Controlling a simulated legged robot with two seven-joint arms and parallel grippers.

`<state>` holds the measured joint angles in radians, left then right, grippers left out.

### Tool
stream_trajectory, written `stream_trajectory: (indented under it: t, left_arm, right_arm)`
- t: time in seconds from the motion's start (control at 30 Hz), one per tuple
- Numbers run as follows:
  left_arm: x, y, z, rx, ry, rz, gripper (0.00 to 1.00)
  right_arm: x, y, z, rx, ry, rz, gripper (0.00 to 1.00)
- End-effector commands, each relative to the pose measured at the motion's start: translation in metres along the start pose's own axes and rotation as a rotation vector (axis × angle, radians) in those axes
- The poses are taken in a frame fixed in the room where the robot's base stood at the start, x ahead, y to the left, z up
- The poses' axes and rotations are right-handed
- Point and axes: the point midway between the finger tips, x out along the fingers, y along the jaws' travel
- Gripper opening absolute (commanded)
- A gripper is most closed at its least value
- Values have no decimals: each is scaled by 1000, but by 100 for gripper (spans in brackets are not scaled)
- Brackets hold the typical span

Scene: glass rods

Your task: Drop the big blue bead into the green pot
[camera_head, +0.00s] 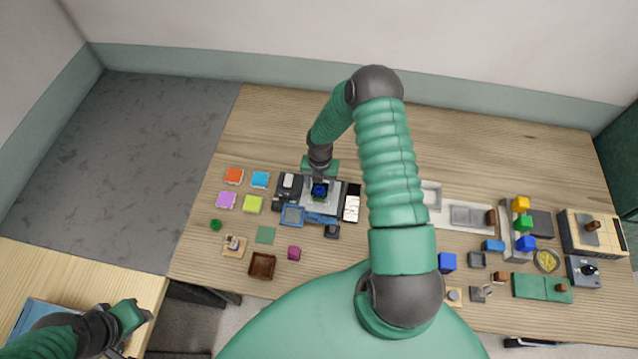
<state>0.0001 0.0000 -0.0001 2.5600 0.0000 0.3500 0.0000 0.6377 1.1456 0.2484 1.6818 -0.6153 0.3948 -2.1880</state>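My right gripper (320,184) points down over the grey and blue apparatus (326,206) left of the table's middle. A dark blue piece (320,191), possibly the big blue bead, shows right at its fingertips. I cannot tell whether the fingers are shut on it or only above it. A small round green thing (216,225), possibly the green pot, stands at the table's left side, left of and nearer than the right gripper. My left gripper (134,334) is at the lower left over the side table, its fingers apart and empty.
A brown box (262,266) and a magenta piece (294,253) are nearer. Blocks, trays and a beige device (590,234) crowd the right side. The table's back strip is clear.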

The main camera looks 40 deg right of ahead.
Motion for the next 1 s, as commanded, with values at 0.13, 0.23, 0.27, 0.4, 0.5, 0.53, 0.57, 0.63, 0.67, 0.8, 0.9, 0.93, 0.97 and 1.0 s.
stream_trajectory:
  t: [0.13, 0.23, 0.27, 0.4, 0.5, 0.53, 0.57, 0.63, 0.67, 0.8, 0.9, 0.93, 0.97, 1.0]
  left_arm:
    - [0, 0, 0, 0, 0, 0, 36]
    - [0, 0, 0, 0, 0, 0, 36]
    - [1, 0, 0, 0, 0, 0, 36]
    - [6, 0, 1, 0, 0, 0, 36]
    - [14, 0, 3, 0, 0, 0, 36]
    - [16, 0, 4, 0, 0, 0, 36]
    - [18, 0, 4, 0, 0, 0, 36]
    - [22, 0, 5, 0, 0, 0, 36]
    - [24, 0, 6, 0, 0, 0, 36]
    - [30, 0, 7, 0, 0, 0, 36]
    - [33, 0, 8, 0, 0, 0, 36]
    - [33, 0, 8, 0, 0, 0, 36]
    - [34, 0, 8, 0, 0, 0, 36]
    - [34, 0, 8, 0, 0, 0, 36]
  right_arm:
    - [0, 0, 0, 0, 0, 0, 57]
    - [0, 0, 0, 0, 0, 0, 57]
    - [-1, 0, 0, 0, 0, 0, 57]
    - [-15, 1, 1, 1, -3, 1, 57]
    - [-38, 0, 2, 2, -5, 2, 57]
    - [-47, 0, 3, 1, -6, 3, 57]
    - [-56, -1, 3, 1, -6, 2, 57]
    - [-77, -1, 4, 3, -5, 3, 57]
    - [-86, -1, 4, 1, -5, 2, 57]
    - [-126, -2, 5, 2, -3, 3, 57]
    - [-146, -2, 5, 2, -1, 2, 57]
    - [-151, -1, 5, 1, 0, 1, 57]
    - [-156, -1, 5, 1, 0, 1, 57]
    - [-159, -1, 5, 1, 2, 1, 57]
